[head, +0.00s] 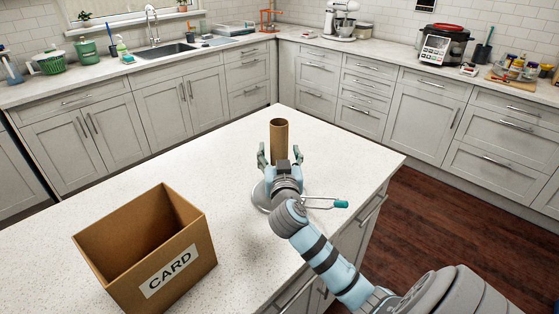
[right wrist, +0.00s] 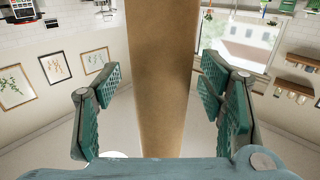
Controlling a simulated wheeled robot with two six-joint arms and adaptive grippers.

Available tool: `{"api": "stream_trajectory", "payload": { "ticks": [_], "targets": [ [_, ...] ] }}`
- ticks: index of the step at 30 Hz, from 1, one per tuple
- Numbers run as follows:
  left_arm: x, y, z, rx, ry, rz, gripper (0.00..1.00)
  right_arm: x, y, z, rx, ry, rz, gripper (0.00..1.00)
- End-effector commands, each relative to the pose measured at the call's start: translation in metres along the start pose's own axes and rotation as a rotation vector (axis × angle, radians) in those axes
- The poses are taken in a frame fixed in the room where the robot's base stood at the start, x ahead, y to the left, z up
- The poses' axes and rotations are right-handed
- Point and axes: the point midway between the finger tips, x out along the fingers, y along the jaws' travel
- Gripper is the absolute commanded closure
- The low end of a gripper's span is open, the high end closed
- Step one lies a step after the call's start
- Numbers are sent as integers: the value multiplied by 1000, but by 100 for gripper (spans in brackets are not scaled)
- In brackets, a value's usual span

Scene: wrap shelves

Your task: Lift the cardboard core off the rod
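The cardboard core (head: 279,135) is a brown tube standing upright on the island. Its open top shows above my right gripper (head: 280,156). In the right wrist view the core (right wrist: 160,80) runs between the two teal finger pads of my right gripper (right wrist: 160,88). The fingers are open on either side of it, with a narrow gap at each side. A round grey base (head: 259,195) shows partly beneath the gripper. The rod itself cannot be seen; the core and gripper hide that area. My left gripper is not in view.
An open cardboard box marked CARD (head: 190,252) stands on the island at the front left. A thin metal bar with a teal end (head: 340,204) sticks out right of the gripper. The speckled island top (head: 180,165) is bare between box and core.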

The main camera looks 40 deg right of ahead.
Motion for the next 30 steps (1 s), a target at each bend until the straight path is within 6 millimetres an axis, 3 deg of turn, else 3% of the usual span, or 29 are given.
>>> {"api": "stream_trajectory", "payload": {
  "ticks": [1, 7, 20, 26, 30],
  "targets": [
    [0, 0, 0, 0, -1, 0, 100, 0, 0, 0, 0, 0, 0, 45],
    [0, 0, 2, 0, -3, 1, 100, 0, 0, 0, 0, 0, 0, 74],
    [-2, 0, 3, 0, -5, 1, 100, 0, 0, -8, 2, 1, -1, 74],
    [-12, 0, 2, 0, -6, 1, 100, 0, 0, -43, 4, 4, -1, 74],
    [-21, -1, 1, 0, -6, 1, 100, 0, 0, -82, 4, 5, -1, 74]
  ]
}}
